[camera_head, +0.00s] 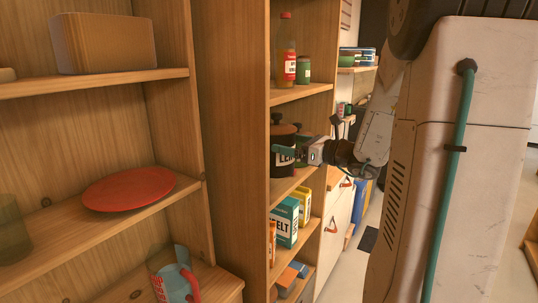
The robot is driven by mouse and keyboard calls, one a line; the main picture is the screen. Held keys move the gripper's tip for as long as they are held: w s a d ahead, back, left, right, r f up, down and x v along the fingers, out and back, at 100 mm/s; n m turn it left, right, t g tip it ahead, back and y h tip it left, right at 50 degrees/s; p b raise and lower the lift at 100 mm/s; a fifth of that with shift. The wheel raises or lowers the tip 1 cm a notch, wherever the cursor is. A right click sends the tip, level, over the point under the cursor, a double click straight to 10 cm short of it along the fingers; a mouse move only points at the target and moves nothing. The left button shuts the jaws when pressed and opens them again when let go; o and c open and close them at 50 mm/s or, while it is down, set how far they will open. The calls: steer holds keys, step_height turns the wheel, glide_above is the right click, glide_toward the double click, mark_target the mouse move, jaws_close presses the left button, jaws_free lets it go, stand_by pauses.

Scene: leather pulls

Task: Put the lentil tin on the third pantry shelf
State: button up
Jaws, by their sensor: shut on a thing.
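The shelf above holds a red-labelled bottle (286,52) and a green jar (303,70). The shelf below holds a teal-and-white box (285,221) and a yellow box (304,204).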

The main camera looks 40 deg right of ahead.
steer(key=x, duration=0.6)
steer(key=shift+w+a+f, duration=0.25)
steer(key=shift+w, duration=0.1)
steer(key=shift+f, duration=1.75)
steer(key=shift+f, duration=0.15)
steer(key=o, duration=1.3)
steer(key=v, duration=1.2)
steer(key=shift+a, duration=0.1)
